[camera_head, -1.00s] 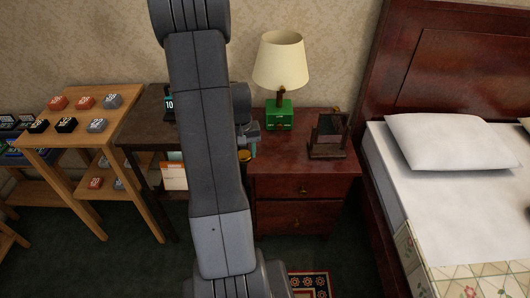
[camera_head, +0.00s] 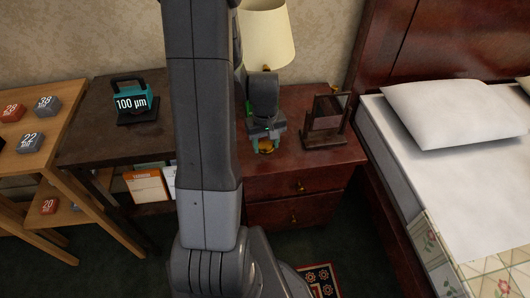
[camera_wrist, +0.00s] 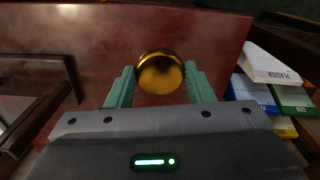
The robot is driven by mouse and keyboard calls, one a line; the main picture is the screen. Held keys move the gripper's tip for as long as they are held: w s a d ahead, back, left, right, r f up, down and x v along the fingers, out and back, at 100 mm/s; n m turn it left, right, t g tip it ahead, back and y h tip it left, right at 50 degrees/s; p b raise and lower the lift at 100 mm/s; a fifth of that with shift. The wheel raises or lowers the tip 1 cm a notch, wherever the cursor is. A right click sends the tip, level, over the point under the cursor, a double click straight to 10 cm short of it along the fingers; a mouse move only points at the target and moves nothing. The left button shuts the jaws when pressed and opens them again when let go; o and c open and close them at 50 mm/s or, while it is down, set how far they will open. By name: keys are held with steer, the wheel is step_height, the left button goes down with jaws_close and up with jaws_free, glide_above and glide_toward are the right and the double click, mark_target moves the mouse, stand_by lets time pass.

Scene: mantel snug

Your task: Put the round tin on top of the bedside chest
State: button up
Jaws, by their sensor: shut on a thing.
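The round tin is a shiny gold disc. In the wrist view the round tin (camera_wrist: 160,73) sits between the two green fingers of my gripper (camera_wrist: 160,86), which is shut on it. In the head view the tin (camera_head: 266,149) shows as a small yellow patch below my gripper (camera_head: 265,145), over the front part of the bedside chest's top. The bedside chest (camera_head: 300,168) is dark red wood with drawers. Its red top also fills much of the wrist view (camera_wrist: 105,40). I cannot tell whether the tin touches the top.
A cream lamp (camera_head: 268,38) stands behind my gripper, partly hidden. A dark wooden framed stand (camera_head: 326,122) is on the chest's right side. A dark table (camera_head: 90,140) with a teal device (camera_head: 133,100) is left. The bed (camera_head: 455,175) is right. Front-centre chest top looks clear.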

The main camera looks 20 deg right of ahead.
mark_target(266, 146)
steer(key=shift+f, duration=2.1)
steer(key=shift+b, duration=0.3)
steer(key=shift+f, duration=0.25)
steer(key=o, duration=1)
steer(key=shift+c, duration=0.2)
steer(key=shift+r, duration=0.1)
step_height(266, 146, up, 12)
steer(key=shift+a+r+p, duration=0.15)
steer(key=shift+p, duration=0.8)
